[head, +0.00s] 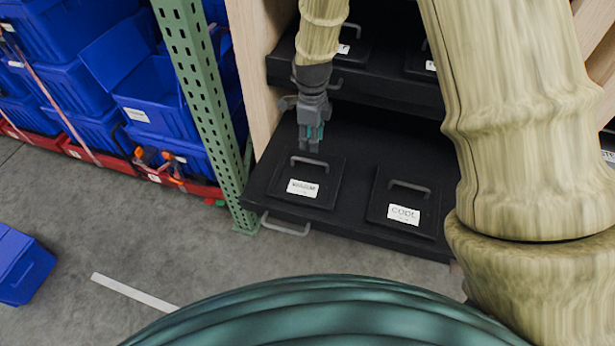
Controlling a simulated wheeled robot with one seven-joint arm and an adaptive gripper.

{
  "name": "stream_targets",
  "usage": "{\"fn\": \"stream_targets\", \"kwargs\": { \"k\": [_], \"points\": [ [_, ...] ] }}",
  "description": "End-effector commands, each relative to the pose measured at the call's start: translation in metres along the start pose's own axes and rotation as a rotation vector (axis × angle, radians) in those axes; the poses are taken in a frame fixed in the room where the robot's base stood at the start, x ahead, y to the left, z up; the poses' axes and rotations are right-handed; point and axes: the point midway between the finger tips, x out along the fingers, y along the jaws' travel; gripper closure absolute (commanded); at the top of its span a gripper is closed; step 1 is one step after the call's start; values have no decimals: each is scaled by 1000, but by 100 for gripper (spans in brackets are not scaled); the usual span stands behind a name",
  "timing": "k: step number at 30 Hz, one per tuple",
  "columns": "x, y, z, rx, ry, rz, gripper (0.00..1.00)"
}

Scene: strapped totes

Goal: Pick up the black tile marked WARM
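A black tile (317,198) with a grey bar handle lies on the lower black shelf, at its left. Its white label is too blurred to read surely; it may say WARM. A second black tile (377,207) with a like handle lies to its right, and its label seems to read COOL. My gripper (311,147) points down at the back edge of the left tile, just behind its handle in the picture. I cannot tell if the fingers are apart or touch the handle. Nothing is seen lifted.
The lower shelf (378,146) is a pulled-out drawer with a front handle (285,226). An upper shelf (388,83) holds more labelled tiles close behind my gripper. A green perforated post (200,85) stands left, with blue totes (150,90) beyond. My arm covers the right side.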

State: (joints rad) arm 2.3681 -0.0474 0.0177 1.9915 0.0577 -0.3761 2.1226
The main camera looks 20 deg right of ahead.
Motion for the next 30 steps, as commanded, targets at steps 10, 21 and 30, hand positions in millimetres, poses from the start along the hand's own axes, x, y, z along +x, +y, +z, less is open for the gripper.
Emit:
{"fn": "stream_targets", "kwargs": {
  "k": [10,21,30],
  "points": [
    [39,1,2,-3,1,3,64],
    [56,1,0,-1,1,2,64],
    [86,1,1,1,0,1,64]
  ]
}}
